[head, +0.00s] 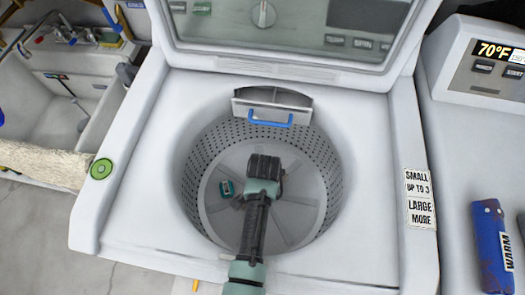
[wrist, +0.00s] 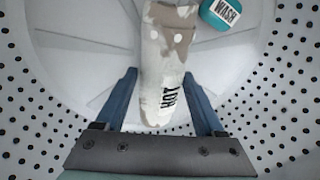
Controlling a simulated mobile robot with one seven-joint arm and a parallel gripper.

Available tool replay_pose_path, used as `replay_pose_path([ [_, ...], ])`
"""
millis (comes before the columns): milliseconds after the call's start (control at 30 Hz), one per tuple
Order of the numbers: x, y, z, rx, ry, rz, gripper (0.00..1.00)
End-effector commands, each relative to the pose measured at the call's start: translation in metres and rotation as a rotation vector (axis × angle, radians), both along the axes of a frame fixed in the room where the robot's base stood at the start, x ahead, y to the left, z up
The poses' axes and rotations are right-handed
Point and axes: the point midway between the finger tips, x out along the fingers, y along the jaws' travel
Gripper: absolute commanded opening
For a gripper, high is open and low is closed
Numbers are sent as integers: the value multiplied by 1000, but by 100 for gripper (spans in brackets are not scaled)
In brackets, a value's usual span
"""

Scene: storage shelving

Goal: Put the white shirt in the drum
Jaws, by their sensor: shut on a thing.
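A pale, rolled cloth with a white and beige pattern, marked HOT (wrist: 165,65), lies between the fingers of my gripper (wrist: 163,80) in the wrist view; it appears to be the white shirt. My gripper is shut on it. In the head view, my gripper (head: 264,172) reaches down into the round opening of the washer and hides the cloth. The drum (head: 318,165) is a perforated tub with a grey finned bottom. The wrist view shows its dotted wall and pale floor beyond the cloth.
A teal item marked WASH (wrist: 220,12) lies inside the drum; it also shows in the head view (head: 226,188). A dispenser with a blue handle (head: 270,122) juts over the drum's back rim. The lid (head: 290,30) stands open. A blue roll marked WARM (head: 491,245) lies at right.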

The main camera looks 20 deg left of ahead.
Motion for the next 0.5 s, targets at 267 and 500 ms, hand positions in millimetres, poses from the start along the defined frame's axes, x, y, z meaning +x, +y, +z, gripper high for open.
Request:
replay_pose_path([
  [267,0,0,-4,0,0,0,78],
  [500,0,0,-4,0,0,0,100],
])
